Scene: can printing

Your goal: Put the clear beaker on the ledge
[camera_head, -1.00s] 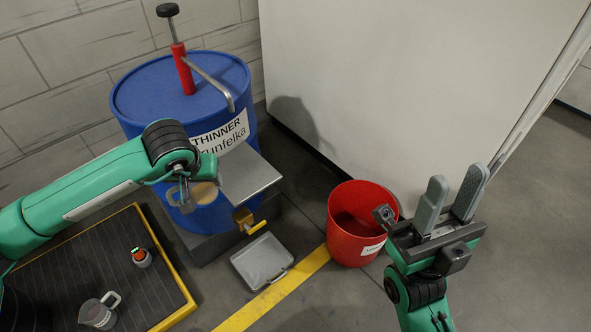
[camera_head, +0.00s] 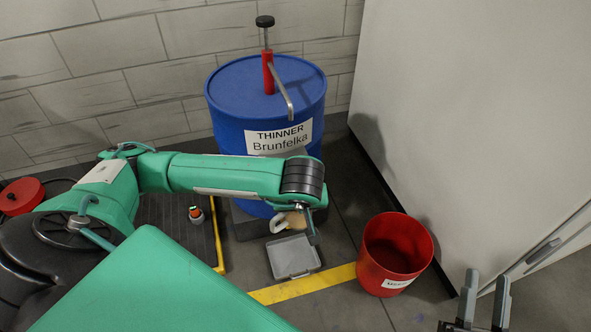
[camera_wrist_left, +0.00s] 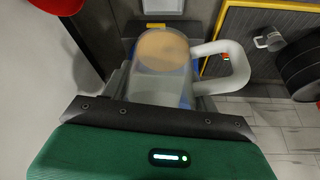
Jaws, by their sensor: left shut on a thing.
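The clear beaker (camera_wrist_left: 165,85) has a pale handle and a tan round area visible through it. In the left wrist view it sits between the fingers of my left gripper (camera_wrist_left: 162,88), which is shut on it. In the head view, only part of the beaker (camera_head: 293,219) shows below my left wrist, in front of the blue drum's lower part; my left gripper (camera_head: 308,226) is partly hidden there. The grey ledge on the drum front is mostly hidden behind my left forearm. My right gripper (camera_head: 486,292) is open and empty at the lower right.
A blue thinner drum (camera_head: 232,110) with a red pump stands by the wall. A grey tray (camera_head: 293,257) and red bucket (camera_head: 398,245) are on the floor.

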